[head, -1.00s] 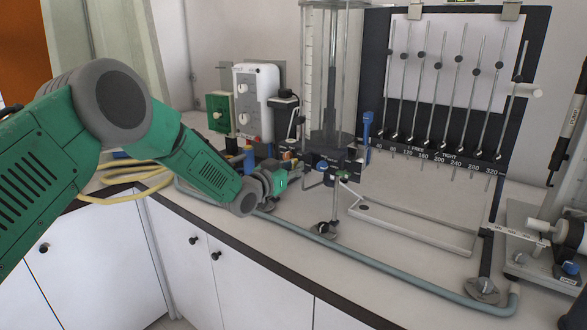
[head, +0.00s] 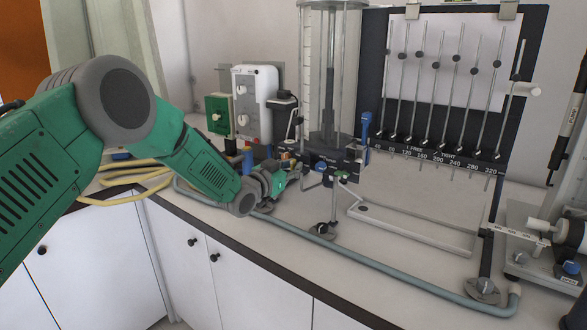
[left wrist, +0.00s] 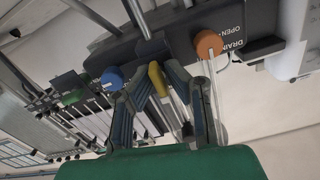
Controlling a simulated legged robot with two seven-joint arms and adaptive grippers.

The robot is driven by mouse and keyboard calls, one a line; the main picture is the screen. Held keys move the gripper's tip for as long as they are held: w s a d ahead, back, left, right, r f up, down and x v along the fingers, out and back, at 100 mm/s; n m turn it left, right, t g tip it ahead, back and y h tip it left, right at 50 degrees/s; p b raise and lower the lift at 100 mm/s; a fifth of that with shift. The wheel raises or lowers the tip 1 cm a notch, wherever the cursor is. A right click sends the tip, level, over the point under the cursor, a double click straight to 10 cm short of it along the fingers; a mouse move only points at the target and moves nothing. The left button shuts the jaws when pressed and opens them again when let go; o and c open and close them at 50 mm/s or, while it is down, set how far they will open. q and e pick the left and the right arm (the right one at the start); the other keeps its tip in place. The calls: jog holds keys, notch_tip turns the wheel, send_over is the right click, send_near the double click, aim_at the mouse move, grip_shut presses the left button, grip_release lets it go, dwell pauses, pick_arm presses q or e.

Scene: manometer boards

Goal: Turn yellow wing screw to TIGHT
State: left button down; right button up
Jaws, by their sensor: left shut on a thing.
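The yellow wing screw (left wrist: 158,78) is in the left wrist view, upright between the two fingers of my left gripper (left wrist: 156,76). The fingers are closed on it from both sides. In the head view my left gripper (head: 291,172) reaches the base of the clear column, and the screw is too small and covered to make out there. Which way the screw points against such marks cannot be told. My right gripper is not in view.
An orange knob (left wrist: 209,44) by a DRAIN label and a blue knob (left wrist: 112,78) flank the screw closely. The clear column (head: 335,75) rises behind the gripper. A grey-blue hose (head: 370,268) runs along the bench front. A metal-framed stand (head: 420,230) lies right of the gripper.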

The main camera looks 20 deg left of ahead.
pick_arm(q)
jog(key=shift+w+a+r, duration=0.1)
jog(key=shift+r, duration=0.4)
dwell(0.4)
jog(key=c, duration=1.7)
grip_release()
jog(key=shift+f, duration=0.15)
jog(key=shift+f, duration=0.15)
jog(key=v, duration=1.2)
